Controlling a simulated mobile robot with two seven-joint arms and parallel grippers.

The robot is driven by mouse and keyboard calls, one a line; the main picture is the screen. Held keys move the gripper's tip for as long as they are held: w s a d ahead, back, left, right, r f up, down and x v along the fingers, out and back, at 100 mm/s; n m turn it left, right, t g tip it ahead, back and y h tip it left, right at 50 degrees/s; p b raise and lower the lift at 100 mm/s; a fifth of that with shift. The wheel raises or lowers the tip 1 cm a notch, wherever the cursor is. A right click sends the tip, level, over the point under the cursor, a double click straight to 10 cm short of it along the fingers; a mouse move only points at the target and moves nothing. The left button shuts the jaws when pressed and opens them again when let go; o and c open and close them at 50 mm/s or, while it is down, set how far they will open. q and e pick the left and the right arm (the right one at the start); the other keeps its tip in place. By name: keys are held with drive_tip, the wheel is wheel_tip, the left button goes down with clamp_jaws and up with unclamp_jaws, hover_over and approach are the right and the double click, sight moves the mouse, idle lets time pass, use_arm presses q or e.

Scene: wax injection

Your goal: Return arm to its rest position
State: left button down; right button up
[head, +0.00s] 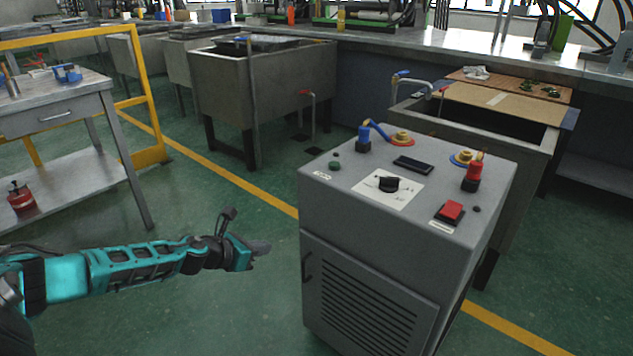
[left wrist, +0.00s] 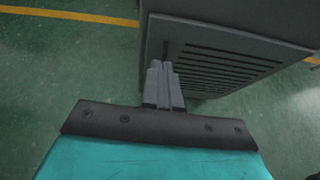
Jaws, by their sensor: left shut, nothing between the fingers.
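My left gripper (head: 262,248) is at the end of my teal left arm, which reaches in from the left over the green floor. It is left of the grey wax injection machine (head: 330,215), apart from it, and lower than its top. In the left wrist view the fingers (left wrist: 162,72) are together with nothing between them. The machine's louvred front (left wrist: 225,65) shows just beyond them. My right gripper is not in view.
The machine's top carries a black knob (head: 389,184), a red switch (head: 451,211) and a blue valve (head: 364,138). A metal table (head: 60,118) stands at the left by a yellow rail (head: 140,80). Grey sinks (head: 265,90) stand behind. Floor around my left arm is clear.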

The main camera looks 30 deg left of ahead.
use_arm(q)
drive_tip(key=s+d+f+n, duration=0.1)
drive_tip(key=s+d+n, duration=0.3)
drive_tip(key=d+n, duration=0.45)
drive_tip(key=s+d+f+n+h, duration=0.1)
drive_tip(key=s+d+n, duration=0.3)
drive_tip(key=d+n, duration=0.4)
drive_tip(key=s+d+f+n, duration=0.2)
drive_tip(key=s+d+n, duration=0.1)
drive_tip(key=d+n, duration=0.55)
drive_tip(key=s+d+r+n+g, duration=0.1)
drive_tip(key=s+d+r+n, duration=0.45)
drive_tip(key=n, duration=0.55)
wheel_tip(320, 180, up, 10)
drive_tip(key=s+a+y+p, duration=0.1)
drive_tip(key=s+a+p, duration=0.1)
drive_tip(key=p, duration=1.4)
drive_tip(key=shift+s+a+f+m, duration=0.2)
drive_tip(key=shift+a+f+m, duration=0.05)
drive_tip(key=shift+a+m, duration=0.05)
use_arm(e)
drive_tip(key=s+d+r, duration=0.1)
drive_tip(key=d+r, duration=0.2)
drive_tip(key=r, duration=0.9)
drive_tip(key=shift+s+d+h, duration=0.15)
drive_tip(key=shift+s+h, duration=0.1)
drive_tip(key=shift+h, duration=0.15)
